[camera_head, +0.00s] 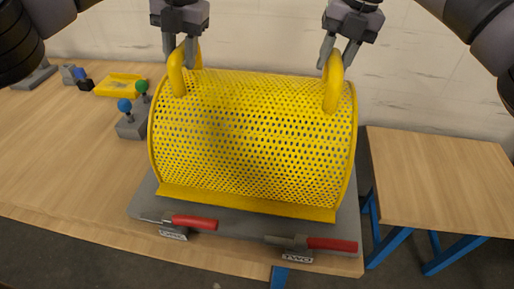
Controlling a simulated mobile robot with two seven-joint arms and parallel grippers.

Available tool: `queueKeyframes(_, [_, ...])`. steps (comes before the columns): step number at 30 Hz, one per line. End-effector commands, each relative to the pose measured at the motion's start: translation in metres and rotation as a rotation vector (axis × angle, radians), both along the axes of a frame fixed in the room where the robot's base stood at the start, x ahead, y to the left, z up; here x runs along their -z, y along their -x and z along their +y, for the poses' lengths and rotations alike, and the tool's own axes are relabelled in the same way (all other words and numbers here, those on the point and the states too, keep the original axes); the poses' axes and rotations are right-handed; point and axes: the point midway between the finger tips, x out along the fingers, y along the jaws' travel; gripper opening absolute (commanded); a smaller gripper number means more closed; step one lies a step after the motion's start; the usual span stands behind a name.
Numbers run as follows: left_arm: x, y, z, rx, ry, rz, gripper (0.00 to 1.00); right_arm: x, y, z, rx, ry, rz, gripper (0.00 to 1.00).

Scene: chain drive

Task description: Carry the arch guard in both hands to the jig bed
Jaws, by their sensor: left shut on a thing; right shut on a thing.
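The arch guard (255,140) is a yellow perforated half-cylinder with a yellow handle loop near each end. It is over the grey jig bed (258,220) on the wooden bench; its front flange looks close to the bed, but I cannot tell whether it touches. My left gripper (181,62) is shut on the left handle. My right gripper (337,62) is shut on the right handle. The bed's front edge carries two red-handled clamps (194,222) and (330,244), above small labels. The guard hides most of the bed's surface.
A grey block with blue and green knobs (131,124) stands left of the guard. A yellow tray (119,85) and small parts lie behind it. The bench's left part (60,160) is clear. A separate empty wooden table (440,180) with blue legs stands at the right, across a gap.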

Motion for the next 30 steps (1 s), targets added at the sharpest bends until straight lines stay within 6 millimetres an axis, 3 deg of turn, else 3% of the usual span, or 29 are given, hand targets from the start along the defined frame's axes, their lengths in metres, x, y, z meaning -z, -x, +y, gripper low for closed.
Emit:
queueKeyframes(6, [0.008, -0.001, 0.001, -0.002, -0.001, -0.004, 0.00, 0.008, 0.000, 0.000, 0.002, -0.002, -0.003, 0.00])
queueKeyframes(7, [0.010, 0.000, 0.001, -0.002, -0.001, -0.001, 0.41, 0.010, 0.000, -0.001, 0.002, 0.002, 0.001, 0.41])
queueKeyframes(9, [0.010, 0.000, 0.001, -0.002, -0.001, -0.001, 0.60, 0.010, 0.000, -0.001, 0.002, 0.001, 0.001, 0.60])
queueKeyframes(24, [0.008, 0.000, 0.000, 0.000, -0.001, -0.001, 0.60, 0.010, 0.000, 0.000, 0.001, 0.000, 0.000, 0.60])
queueKeyframes(30, [-0.014, 0.000, -0.005, 0.000, 0.000, -0.003, 0.60, 0.010, 0.000, 0.000, 0.000, 0.000, 0.000, 0.60])
